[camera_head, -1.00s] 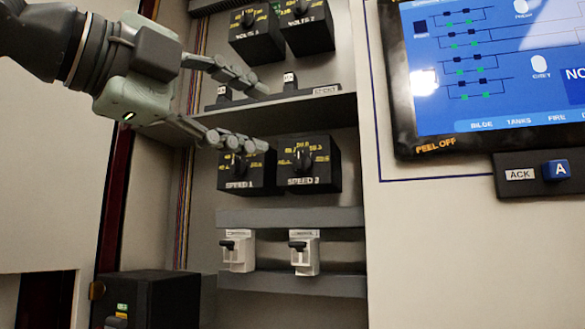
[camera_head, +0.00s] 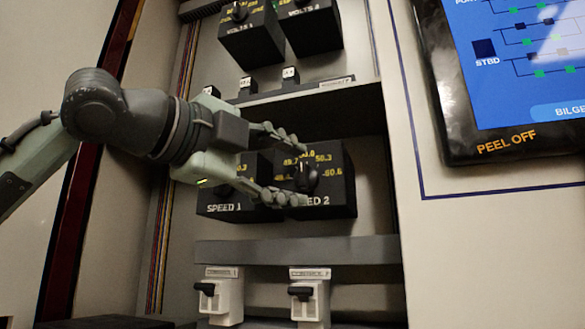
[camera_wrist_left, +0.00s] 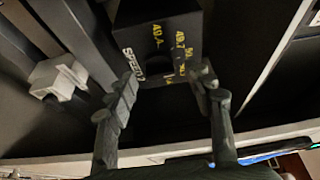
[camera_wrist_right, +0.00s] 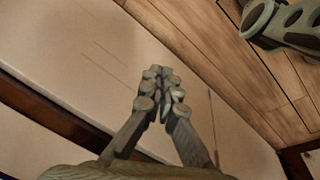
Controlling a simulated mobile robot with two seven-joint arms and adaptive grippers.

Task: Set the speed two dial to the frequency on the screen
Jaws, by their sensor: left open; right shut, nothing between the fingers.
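The black SPEED 2 box (camera_head: 342,196) stands on the cabinet shelf in the head view, with yellow numbers around its dark dial (camera_head: 306,180). My left gripper (camera_head: 296,170) is open, its fingers above and below this dial. The dial's exact pointer setting is hard to read. In the left wrist view a black box labelled SPEED (camera_wrist_left: 150,15) lies between and beyond the open fingers (camera_wrist_left: 165,82). The blue screen (camera_head: 510,60) is cut off at the upper right, and no frequency is readable on it. My right gripper (camera_wrist_right: 163,85) is shut and empty in the right wrist view.
The SPEED 1 box (camera_head: 222,210) stands directly left, partly behind my left gripper. A shelf with small switches (camera_head: 290,76) and the VOLTS boxes (camera_head: 252,42) is above. White breakers (camera_head: 310,300) sit below. Wooden planks (camera_wrist_right: 230,60) show in the right wrist view.

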